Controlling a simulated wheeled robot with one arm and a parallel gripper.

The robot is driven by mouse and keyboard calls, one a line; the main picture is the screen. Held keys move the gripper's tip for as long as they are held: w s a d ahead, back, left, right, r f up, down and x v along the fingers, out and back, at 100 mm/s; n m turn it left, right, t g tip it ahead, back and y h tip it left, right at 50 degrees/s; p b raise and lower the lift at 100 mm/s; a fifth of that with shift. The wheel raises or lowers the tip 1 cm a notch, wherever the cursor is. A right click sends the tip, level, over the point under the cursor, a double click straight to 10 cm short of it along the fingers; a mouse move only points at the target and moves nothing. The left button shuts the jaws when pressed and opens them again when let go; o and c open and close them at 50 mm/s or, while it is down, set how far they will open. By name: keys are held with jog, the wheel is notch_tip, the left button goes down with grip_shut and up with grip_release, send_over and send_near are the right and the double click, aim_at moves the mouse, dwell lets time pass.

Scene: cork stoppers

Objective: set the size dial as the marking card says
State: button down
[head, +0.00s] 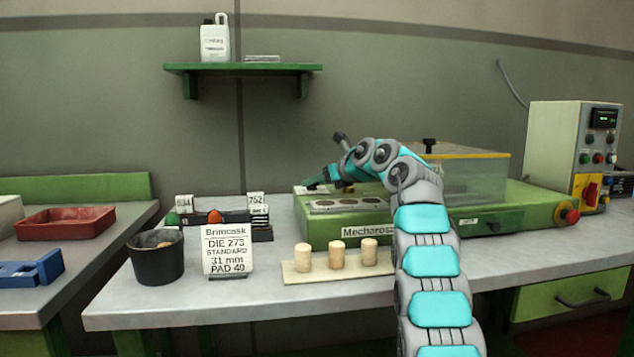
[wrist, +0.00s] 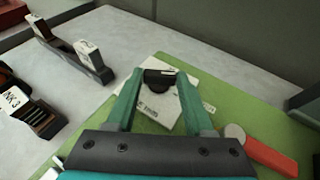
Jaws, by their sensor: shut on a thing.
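The white marking card (head: 228,248) stands upright at the bench front and reads Brimcask, DIE 273, STANDARD, 31 mm, PAD 40. The size dial is a dark round knob (wrist: 160,80) on a pale plate (wrist: 168,112) on the green machine (head: 340,217). My gripper (wrist: 161,77) has its two green fingers on either side of the knob, shut on it. In the head view my gripper (head: 318,182) is at the machine's back left, and the dial is hidden there. The dial's scale and setting are too small to read.
Three corks (head: 338,254) stand on a pale board in front of the machine. A dark bucket (head: 156,262) is left of the card. A rack with numbered blocks (head: 262,226) stands behind the card. A red handle (wrist: 270,157) lies right of my fingers. A clear cover (head: 470,172) is at right.

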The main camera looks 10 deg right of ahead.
dwell(0.3)
jog(key=shift+c, duration=1.4)
grip_release()
jog(key=shift+b+v, duration=1.45)
jog(key=shift+v, duration=2.45)
jog(key=shift+d, duration=0.1)
